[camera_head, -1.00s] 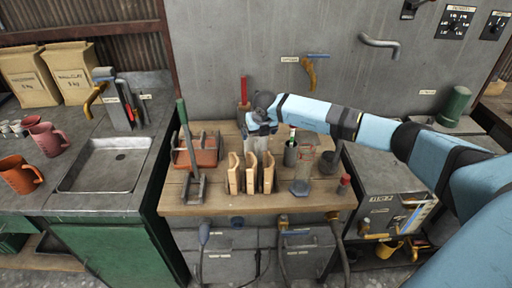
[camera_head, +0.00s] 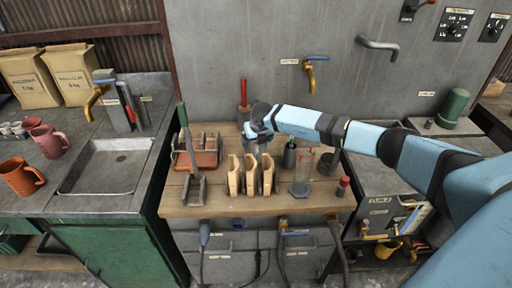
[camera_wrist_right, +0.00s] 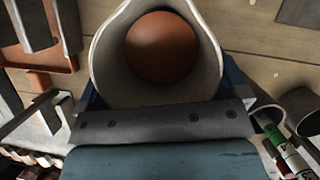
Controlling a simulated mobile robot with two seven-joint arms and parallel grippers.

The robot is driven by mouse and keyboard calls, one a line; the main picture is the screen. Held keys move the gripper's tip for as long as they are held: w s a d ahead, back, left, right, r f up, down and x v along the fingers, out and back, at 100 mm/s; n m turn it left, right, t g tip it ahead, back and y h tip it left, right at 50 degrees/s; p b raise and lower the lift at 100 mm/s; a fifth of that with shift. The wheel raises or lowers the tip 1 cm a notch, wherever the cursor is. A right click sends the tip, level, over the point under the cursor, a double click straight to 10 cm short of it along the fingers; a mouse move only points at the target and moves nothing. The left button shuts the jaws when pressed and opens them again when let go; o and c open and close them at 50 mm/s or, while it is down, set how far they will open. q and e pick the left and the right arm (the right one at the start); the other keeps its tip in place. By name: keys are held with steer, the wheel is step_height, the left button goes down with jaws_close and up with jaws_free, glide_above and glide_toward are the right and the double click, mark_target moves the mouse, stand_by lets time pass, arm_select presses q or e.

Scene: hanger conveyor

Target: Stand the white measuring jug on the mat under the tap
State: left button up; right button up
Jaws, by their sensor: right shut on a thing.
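My right gripper (camera_head: 258,132) is above the wooden bench, behind the wooden pieces. In the right wrist view it is shut on the white jug (camera_wrist_right: 112,68), with a dark finger on either side. The jug's open mouth faces this camera, and a round orange-brown surface (camera_wrist_right: 161,47) shows inside. In the head view the gripper and arm mostly hide the jug. A yellow tap (camera_head: 311,78) with a blue handle is on the back wall, right of the gripper. I cannot make out the mat. My left gripper is not in view.
Upright wooden pieces (camera_head: 250,176) stand close in front of the gripper. A terracotta tray (camera_head: 205,158) and green-handled tool are to its left.

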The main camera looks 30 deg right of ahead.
steer(key=shift+r, duration=0.2)
step_height(320, 180, up, 20)
steer(key=b, duration=0.2)
steer(key=shift+f+b, duration=0.15)
steer(key=shift+b, duration=0.2)
steer(key=s+a+f+m+g+p, duration=0.2)
steer(key=s+a+m, duration=0.8)
steer(key=m, duration=0.6)
steer(key=s+a+f+m+g+y+p, duration=0.1)
steer(key=s+a+f+m+g+p, duration=0.2)
steer(key=s+a+m+g, duration=0.3)
steer(key=s+a+m+p, duration=0.1)
steer(key=s+a+m, duration=0.3)
steer(key=s+m, duration=0.4)
steer(key=shift+a+m+g+p, duration=0.3)
steer(key=shift+a+m+p, duration=0.1)
steer(key=shift+m, duration=1)
